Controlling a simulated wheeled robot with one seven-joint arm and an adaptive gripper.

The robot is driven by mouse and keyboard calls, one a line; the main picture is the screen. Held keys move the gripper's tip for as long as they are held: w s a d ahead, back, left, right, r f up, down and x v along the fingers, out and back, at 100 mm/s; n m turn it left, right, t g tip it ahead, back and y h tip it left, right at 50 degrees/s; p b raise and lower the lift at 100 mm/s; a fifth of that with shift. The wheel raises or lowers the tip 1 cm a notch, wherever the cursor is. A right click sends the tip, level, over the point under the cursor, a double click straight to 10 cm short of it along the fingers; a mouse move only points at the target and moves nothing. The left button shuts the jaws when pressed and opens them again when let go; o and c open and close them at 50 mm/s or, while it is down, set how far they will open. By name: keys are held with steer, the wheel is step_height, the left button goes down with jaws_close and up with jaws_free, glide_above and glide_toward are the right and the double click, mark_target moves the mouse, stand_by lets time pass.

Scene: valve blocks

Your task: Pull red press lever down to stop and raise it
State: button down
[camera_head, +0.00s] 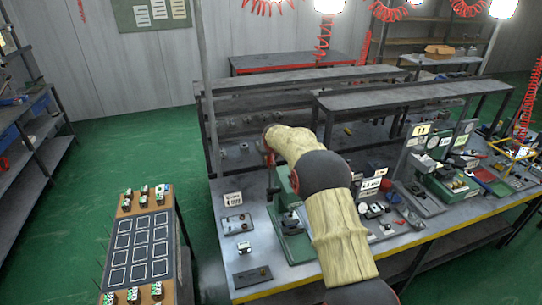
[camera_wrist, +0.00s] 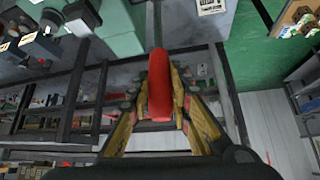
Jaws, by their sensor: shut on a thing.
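The red press lever (camera_wrist: 159,85) shows large in the wrist view, between the two yellow fingers of my gripper (camera_wrist: 160,92). My gripper is shut on it, one finger at each side. In the head view the green press (camera_head: 286,190) stands on the workbench, largely behind my arm. A small red part of the lever shows at the press's top left, beside my wrist. The gripper's fingers are hidden by my arm there. The lever's exact angle is hard to tell.
The grey workbench (camera_head: 229,211) holds small blocks and plates left of the press. A second green machine (camera_head: 447,182) and other fixtures stand to the right. A side stand with a gridded black board (camera_head: 140,250) is at the left. Green floor lies between.

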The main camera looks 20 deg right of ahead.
steer(key=shift+w+d+r+g+p, duration=0.1)
steer(key=shift+w+r+g+p, duration=0.05)
steer(key=shift+w+g+p, duration=0.2)
stand_by(0.3)
steer(key=c, duration=2.1)
jaws_free()
steer(key=shift+s, duration=0.1)
steer(key=shift+o, duration=1.3)
steer(key=shift+w+d+f, duration=0.1)
steer(key=shift+w+f, duration=0.1)
steer(key=shift+w, duration=0.1)
steer(key=shift+o, duration=1.1)
steer(key=shift+s+r, duration=0.1)
steer(key=shift+s, duration=0.1)
steer(key=shift+w, duration=0.1)
steer(key=v, duration=1.2)
